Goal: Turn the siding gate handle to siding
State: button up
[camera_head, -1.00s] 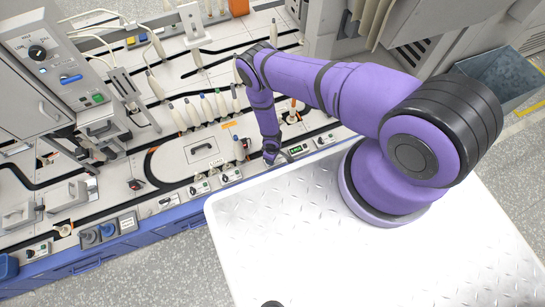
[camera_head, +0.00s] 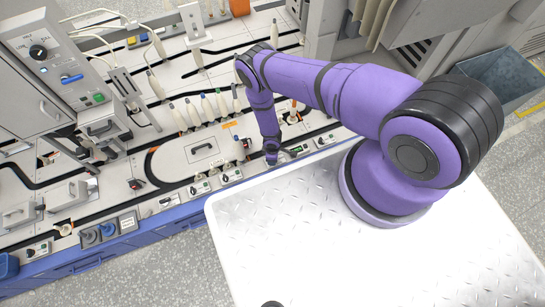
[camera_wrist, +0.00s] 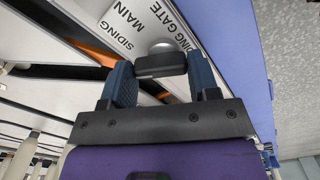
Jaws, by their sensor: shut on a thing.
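The siding gate handle (camera_wrist: 160,66) is a black bar in front of a round silver hub in the wrist view. My gripper (camera_wrist: 159,70) has its two blue-grey fingers on either end of this bar and is shut on it. A white label plate (camera_wrist: 140,35) behind it reads SIDING GATE, MAIN and SIDING, upside down. I cannot tell which word the handle points to. In the head view my gripper (camera_head: 271,160) is at the front edge of the bench, and my wrist hides the handle.
Small black switches (camera_head: 198,188) line the bench front to the left of my gripper. A row of pale bobbins (camera_head: 207,105) stands behind it. A white ridged plate (camera_head: 300,235) lies in front, under my arm's base.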

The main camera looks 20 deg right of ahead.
jog(key=o, duration=0.9)
notch_tip(320, 180, up, 11)
jog(key=shift+f, duration=0.1)
dwell(0.5)
